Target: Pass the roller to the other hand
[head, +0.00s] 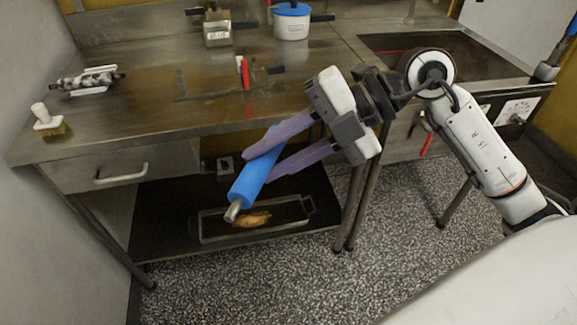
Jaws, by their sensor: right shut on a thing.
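A blue roller (257,171) with a metal end pin is in the head view, held in the air in front of the table's front edge. My right gripper (262,162) comes in from the right and is shut on the roller, with its two purple fingers on either side of it. The roller is tilted, its metal end pointing down and to the left. Its upper end is partly hidden by a finger. My left gripper is not in view.
A steel table (140,100) with a drawer spans the back. On it are a patterned roller on a stand (87,80), a white knob (45,117), a blue-lidded pot (291,22) and a red-handled item (245,74). A tray (206,224) lies on the lower shelf. Floor in front is clear.

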